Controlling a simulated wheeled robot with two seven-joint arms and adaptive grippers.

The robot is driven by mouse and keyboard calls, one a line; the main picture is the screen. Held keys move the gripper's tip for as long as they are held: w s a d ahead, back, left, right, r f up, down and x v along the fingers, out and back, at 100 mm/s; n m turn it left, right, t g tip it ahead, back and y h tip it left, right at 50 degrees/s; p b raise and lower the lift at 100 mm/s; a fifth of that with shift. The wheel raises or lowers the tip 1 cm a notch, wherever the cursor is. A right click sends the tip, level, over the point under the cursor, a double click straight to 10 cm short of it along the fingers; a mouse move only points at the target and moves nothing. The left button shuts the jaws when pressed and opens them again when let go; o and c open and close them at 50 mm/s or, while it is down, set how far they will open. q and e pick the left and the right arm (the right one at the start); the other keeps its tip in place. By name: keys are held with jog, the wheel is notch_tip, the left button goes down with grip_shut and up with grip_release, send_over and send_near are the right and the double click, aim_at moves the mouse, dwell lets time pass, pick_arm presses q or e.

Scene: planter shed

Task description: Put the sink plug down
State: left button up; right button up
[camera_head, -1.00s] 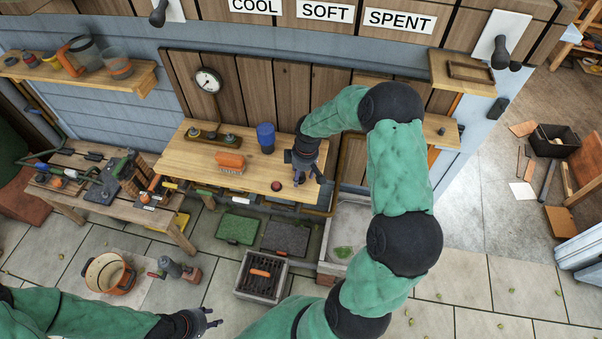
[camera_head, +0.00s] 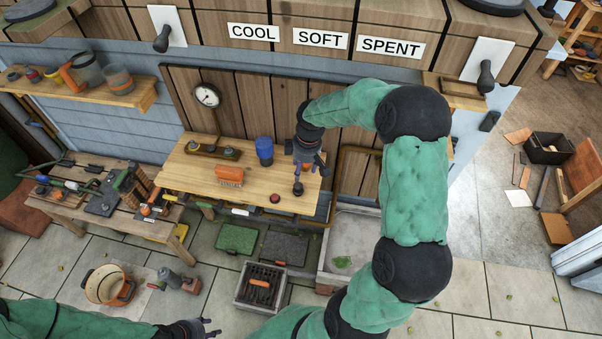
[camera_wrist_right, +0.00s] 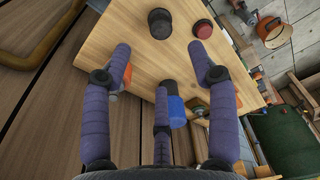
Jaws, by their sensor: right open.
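The sink plug, a dark round piece with a knob (camera_head: 298,188), stands on the wooden bench top near its right end. It also shows in the right wrist view (camera_wrist_right: 160,23), beyond my fingertips. My right gripper (camera_head: 307,168) is just above the plug, apart from it, with its fingers spread and empty. In the right wrist view the fingers (camera_wrist_right: 160,55) are wide apart with nothing between them. My left gripper (camera_head: 212,328) is low at the bottom edge, away from the bench; its jaw opening is unclear.
A dark red round piece (camera_head: 275,198) lies left of the plug. A blue cup (camera_head: 264,150) and an orange brush (camera_head: 230,176) stand further left on the bench (camera_head: 190,168). A grey sink (camera_head: 367,226) with a green leaf is below right.

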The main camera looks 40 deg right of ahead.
jog(key=a+f+m+y, duration=0.1)
jog(key=a+f+y, duration=0.1)
jog(key=a+f, duration=0.8)
jog(key=s+a+f+m, duration=0.3)
jog(key=s+a+f, duration=0.3)
jog(key=a, duration=0.4)
jog(key=s+a+f+m+y, duration=0.1)
jog(key=s+a+f+m, duration=0.2)
jog(key=s+a+f, duration=0.3)
jog(key=s+a, duration=0.3)
jog(key=a, duration=0.1)
jog(key=shift+s+f+m+g, duration=0.3)
jog(key=shift+g, duration=0.1)
jog(key=shift+d, duration=0.1)
